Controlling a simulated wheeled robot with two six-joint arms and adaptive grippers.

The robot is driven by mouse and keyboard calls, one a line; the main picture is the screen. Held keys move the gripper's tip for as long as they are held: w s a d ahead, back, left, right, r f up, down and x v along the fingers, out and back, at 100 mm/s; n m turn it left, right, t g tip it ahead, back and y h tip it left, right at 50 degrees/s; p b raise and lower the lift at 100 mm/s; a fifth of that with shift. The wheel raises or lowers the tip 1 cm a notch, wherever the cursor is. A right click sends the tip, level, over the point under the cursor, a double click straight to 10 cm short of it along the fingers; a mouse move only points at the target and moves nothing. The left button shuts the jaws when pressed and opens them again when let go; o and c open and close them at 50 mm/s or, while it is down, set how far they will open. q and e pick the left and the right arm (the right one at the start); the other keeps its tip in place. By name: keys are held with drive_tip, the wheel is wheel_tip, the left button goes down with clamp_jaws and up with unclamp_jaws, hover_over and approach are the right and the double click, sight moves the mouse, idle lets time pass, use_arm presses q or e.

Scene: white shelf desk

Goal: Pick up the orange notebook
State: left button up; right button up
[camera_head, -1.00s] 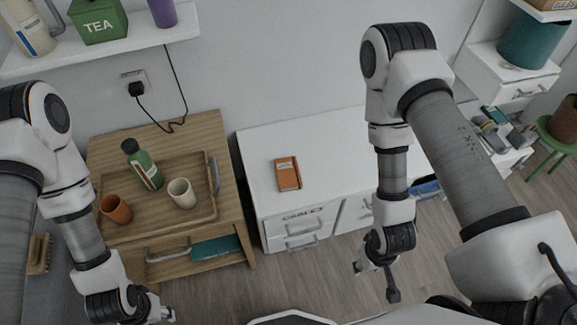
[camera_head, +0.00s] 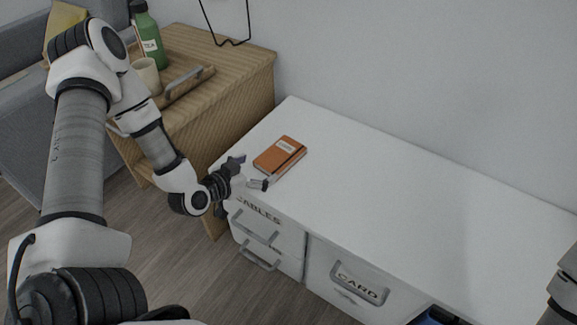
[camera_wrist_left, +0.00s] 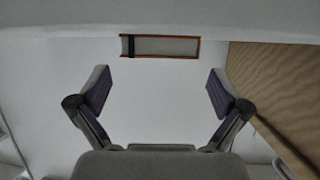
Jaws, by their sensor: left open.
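The orange notebook (camera_head: 280,155) lies flat on the white desk top, near its left end, with a pale label and a dark band. In the left wrist view the notebook (camera_wrist_left: 165,47) shows edge-on, ahead of the fingers, with its pale pages and orange cover edges. My left gripper (camera_head: 254,172) is at the front edge of the desk, just short of the notebook. Its two fingers are spread apart with nothing between them, as the left wrist view also shows (camera_wrist_left: 158,92). The right gripper is not in view; only a bit of my right arm shows at the lower right.
The white desk (camera_head: 400,185) is clear to the right of the notebook. Its drawers (camera_head: 262,235) face the front. A wooden cabinet (camera_head: 225,75) stands at the left with a tray (camera_head: 190,82), a green bottle (camera_head: 148,40) and a pale cup (camera_head: 146,75).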

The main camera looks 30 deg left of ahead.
sight(272, 161)
use_arm(q)
drive_tip(key=b+x, duration=0.3)
drive_tip(key=x, duration=0.3)
drive_tip(key=shift+w+d+f, duration=0.1)
drive_tip(key=shift+w+d, duration=0.05)
drive_tip(key=shift+w, duration=0.3)
drive_tip(key=shift+s, duration=0.1)
drive_tip(key=shift+c, duration=0.7)
drive_tip(key=c, duration=0.9)
